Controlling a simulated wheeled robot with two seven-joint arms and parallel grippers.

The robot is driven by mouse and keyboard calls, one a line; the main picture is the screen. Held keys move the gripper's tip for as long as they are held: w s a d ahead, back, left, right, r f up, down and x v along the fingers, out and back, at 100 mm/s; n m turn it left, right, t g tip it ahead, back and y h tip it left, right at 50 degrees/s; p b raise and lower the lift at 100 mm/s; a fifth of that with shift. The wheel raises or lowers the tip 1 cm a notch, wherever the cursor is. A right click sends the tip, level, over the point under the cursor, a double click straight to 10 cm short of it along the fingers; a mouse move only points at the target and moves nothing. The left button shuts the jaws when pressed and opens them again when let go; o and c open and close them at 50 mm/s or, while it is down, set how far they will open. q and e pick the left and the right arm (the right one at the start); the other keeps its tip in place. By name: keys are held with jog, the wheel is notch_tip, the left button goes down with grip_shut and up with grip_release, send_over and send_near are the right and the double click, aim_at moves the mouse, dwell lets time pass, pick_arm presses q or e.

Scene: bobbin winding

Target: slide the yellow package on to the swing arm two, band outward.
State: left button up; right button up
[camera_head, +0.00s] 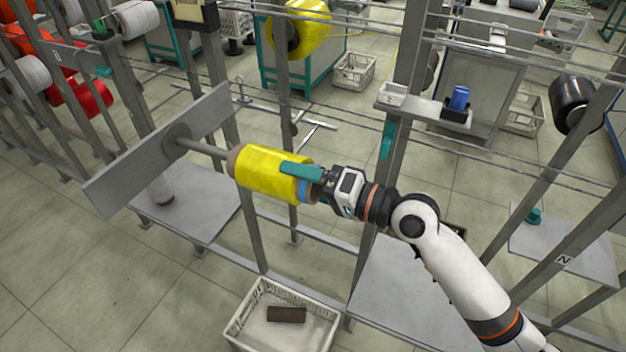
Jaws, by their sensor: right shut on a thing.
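The yellow package (262,170) is held roughly level by my right gripper (305,181), which is shut on its right end. A blue band (303,190) shows at that end, close to the gripper, facing away from the spindle. The package's brown tube end (233,160) faces left, towards the metal spindle (205,149) of the grey swing arm plate (130,165). The spindle runs up to the tube end; how far it is inside is hidden by the package. No number can be read on this plate. My left gripper is not in view.
Upright grey posts (250,200) and thin horizontal rails stand around the package. A white crate (235,330) with a brown block (286,314) is on the floor below. Another yellow package (305,28) hangs behind. A small shelf (425,108) carries a blue spool (459,98).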

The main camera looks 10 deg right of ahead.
jog(key=shift+p+x, duration=0.5)
jog(key=shift+x, duration=1.4)
jog(key=shift+w+a, duration=0.3)
jog(key=shift+a, duration=0.1)
jog(key=shift+p+x, duration=0.4)
jog(key=shift+x, duration=2.6)
jog(key=shift+a, duration=0.1)
